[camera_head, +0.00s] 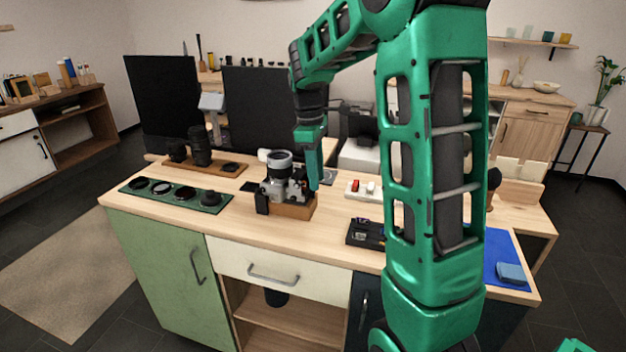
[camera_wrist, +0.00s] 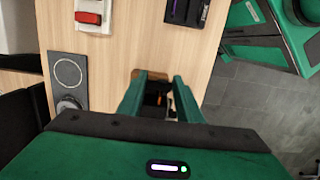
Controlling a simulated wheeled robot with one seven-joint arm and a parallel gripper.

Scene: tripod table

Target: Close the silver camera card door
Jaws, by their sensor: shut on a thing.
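The silver camera (camera_head: 274,188) stands on a small wooden block (camera_head: 293,211) on the worktop in the head view, its black and silver lens pointing up. A black part (camera_head: 262,203) sticks out at its front left; I cannot tell if it is the card door. My gripper (camera_head: 314,187) points down at the camera's right side, touching or nearly so. In the wrist view my two green fingers (camera_wrist: 158,78) stand a little apart and are shut on a dark part of the camera (camera_wrist: 154,96). The fingers hide much of it, and I cannot make out the card door.
A green tray with round lenses (camera_head: 176,194) lies left of the camera. Behind stand two dark monitors (camera_head: 262,112). To the right are a white holder with a red item (camera_head: 355,186) and a black tray (camera_head: 365,234). The worktop in front of the block is narrow but clear.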

